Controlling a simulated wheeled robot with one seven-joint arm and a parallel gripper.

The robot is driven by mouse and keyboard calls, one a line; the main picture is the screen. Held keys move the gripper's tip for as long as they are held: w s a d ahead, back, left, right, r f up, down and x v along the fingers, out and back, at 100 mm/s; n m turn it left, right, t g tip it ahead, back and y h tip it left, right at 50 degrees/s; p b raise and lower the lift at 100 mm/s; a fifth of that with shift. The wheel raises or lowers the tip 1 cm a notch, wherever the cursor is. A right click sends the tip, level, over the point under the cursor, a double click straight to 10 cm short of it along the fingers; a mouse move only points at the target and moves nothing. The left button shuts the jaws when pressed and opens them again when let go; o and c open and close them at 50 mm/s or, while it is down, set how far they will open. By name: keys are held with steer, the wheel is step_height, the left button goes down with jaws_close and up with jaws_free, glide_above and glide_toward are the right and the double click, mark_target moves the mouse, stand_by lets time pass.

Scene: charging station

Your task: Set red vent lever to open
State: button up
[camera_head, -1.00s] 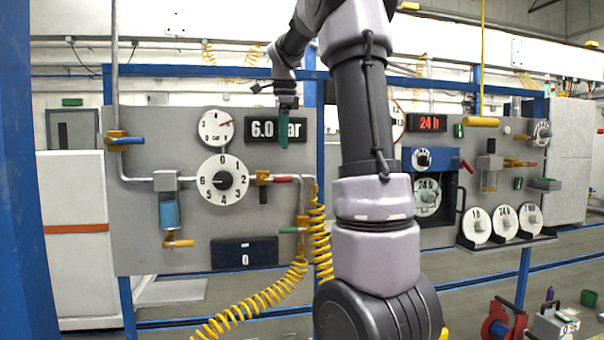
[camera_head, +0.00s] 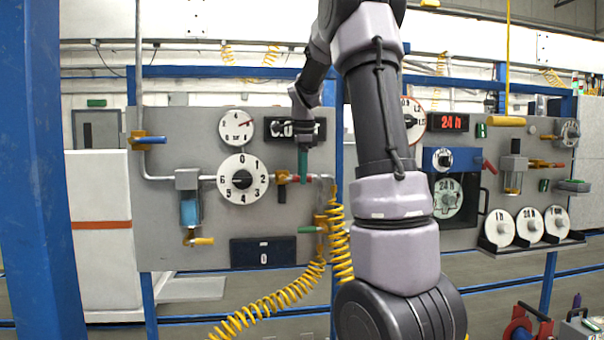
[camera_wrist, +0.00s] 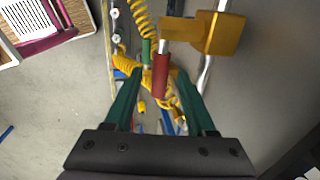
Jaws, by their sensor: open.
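The red vent lever (camera_head: 309,178) sticks out sideways to the right from a yellow valve (camera_head: 282,178) beside the white numbered dial, partly hidden by my green fingers. My gripper (camera_head: 303,178) is in front of it, pointing down. In the wrist view the red lever (camera_wrist: 161,76) lies between the two open green fingers of my gripper (camera_wrist: 160,78), with the yellow valve body (camera_wrist: 222,33) at the upper right. Space shows on both sides of the lever. I cannot tell whether a finger touches it.
A lower valve with a green handle (camera_head: 308,230) and a coiled yellow hose (camera_head: 339,235) sit below. The white dial (camera_head: 242,180) is to the left, and a display (camera_head: 280,129) is above. Another red lever (camera_head: 490,166) is on the right panel.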

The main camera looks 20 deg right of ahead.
jaws_close()
stand_by(1.4)
